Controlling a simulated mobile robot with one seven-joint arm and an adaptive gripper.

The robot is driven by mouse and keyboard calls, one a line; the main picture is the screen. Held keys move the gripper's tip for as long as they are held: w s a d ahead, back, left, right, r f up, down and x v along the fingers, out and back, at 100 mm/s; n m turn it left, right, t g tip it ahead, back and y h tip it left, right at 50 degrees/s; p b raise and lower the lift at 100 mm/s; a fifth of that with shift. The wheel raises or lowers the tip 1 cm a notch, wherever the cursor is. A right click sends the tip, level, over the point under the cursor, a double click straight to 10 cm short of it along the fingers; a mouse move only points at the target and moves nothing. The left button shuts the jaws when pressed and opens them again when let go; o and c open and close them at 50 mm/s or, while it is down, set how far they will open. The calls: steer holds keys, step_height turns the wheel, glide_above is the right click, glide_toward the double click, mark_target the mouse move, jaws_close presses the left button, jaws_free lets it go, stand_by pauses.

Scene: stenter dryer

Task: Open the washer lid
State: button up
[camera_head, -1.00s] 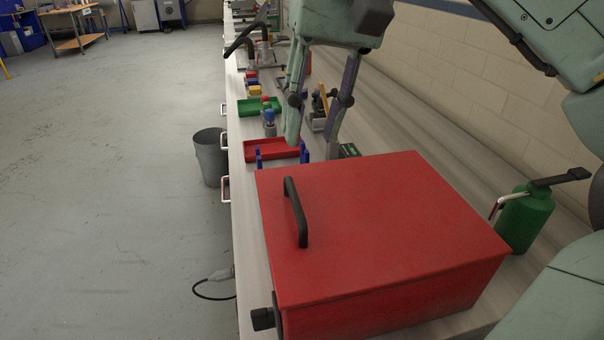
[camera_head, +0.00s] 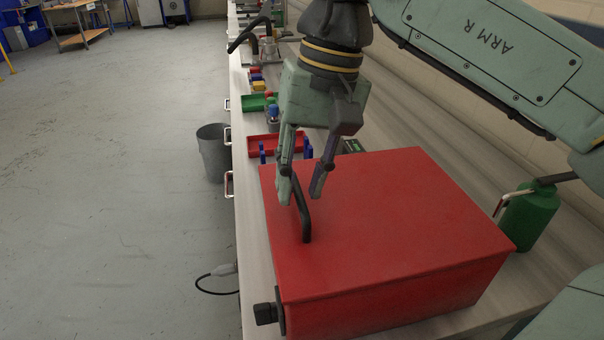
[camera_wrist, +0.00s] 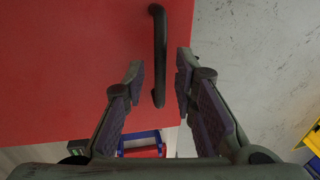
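The washer is a red box on the bench, and its flat red lid (camera_head: 390,215) is shut. A black bar handle (camera_head: 305,218) stands on the lid near its left edge. My gripper (camera_head: 301,195) is open and points down at the handle's far end. In the wrist view, the handle (camera_wrist: 159,60) lies between the lines of the two open fingers (camera_wrist: 160,78), apart from both. A black knob (camera_head: 266,313) is on the washer's front left corner. Part of the handle's far end is hidden behind a finger in the head view.
A green bottle (camera_head: 530,215) stands right of the washer. A red tray (camera_head: 262,146) with blue posts and a green tray (camera_head: 252,103) lie beyond it on the bench. A grey bin (camera_head: 213,153) stands on the floor at left.

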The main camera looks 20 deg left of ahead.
jaws_close()
stand_by(0.6)
